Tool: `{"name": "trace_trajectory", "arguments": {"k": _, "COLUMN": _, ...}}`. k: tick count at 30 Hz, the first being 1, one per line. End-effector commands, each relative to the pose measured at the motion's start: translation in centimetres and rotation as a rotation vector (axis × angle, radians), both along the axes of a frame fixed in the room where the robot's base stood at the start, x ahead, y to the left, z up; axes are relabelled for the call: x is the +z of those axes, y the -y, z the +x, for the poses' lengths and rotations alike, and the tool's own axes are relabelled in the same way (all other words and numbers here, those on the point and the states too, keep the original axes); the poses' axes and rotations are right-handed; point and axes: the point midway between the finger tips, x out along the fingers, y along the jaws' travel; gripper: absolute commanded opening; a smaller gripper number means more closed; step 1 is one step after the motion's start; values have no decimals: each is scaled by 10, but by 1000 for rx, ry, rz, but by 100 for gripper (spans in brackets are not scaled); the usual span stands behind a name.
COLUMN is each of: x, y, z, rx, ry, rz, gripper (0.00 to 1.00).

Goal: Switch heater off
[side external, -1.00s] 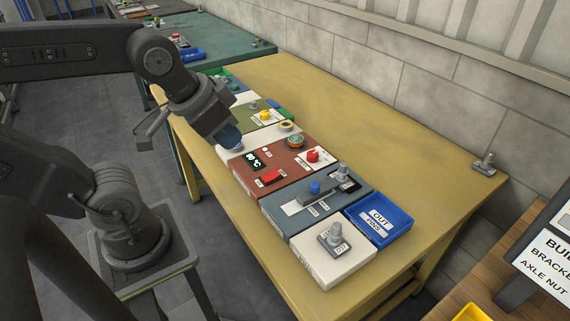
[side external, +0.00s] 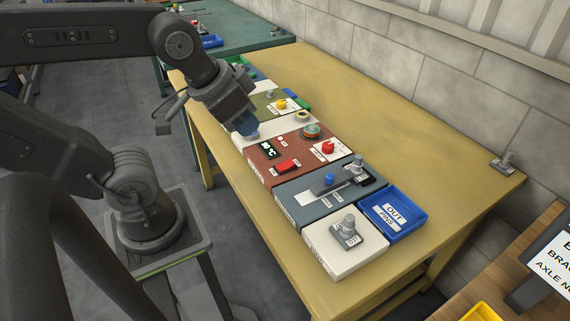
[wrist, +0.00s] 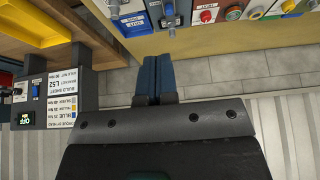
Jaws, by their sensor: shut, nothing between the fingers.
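The heater appears to be the brown-red panel (side external: 262,178) in the row on the yellow bench. It carries a lit display (side external: 268,150) showing a temperature in °C, a red rocker switch (side external: 287,166), a red knob (side external: 328,147) on a white label and a round green-and-orange part (side external: 311,131). I cannot tell the switch's position. My gripper (side external: 247,130) has blue fingers, shut and empty, over the pale panel just beyond the heater's display. In the wrist view my shut fingers (wrist: 158,75) point toward the bench edge; the red knob (wrist: 207,15) shows at the top.
A grey-blue slider panel (side external: 300,207), a white panel with a metal post (side external: 325,255) and a blue OUT tray (side external: 408,224) stand nearer the camera. A yellow knob (side external: 282,104) lies beyond the heater.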

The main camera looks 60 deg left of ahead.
Motion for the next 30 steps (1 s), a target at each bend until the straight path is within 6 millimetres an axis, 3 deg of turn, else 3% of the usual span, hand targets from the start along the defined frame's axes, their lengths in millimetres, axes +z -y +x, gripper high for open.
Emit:
{"name": "trace_trajectory", "arguments": {"k": 7, "x": -2, "y": -6, "z": 12, "rx": 93, "ry": -27, "rz": -38, "gripper": 0}}
{"name": "trace_trajectory", "arguments": {"k": 14, "x": -17, "y": -31, "z": 57, "rx": 461, "ry": -116, "rz": -180, "gripper": 0}}
{"name": "trace_trajectory", "arguments": {"k": 24, "x": -67, "y": -91, "z": 121, "rx": 1106, "ry": -231, "rz": -387, "gripper": 0}}
{"name": "trace_trajectory", "arguments": {"k": 30, "x": -97, "y": -120, "z": 140, "rx": 1382, "ry": -265, "rz": -460, "gripper": 0}}
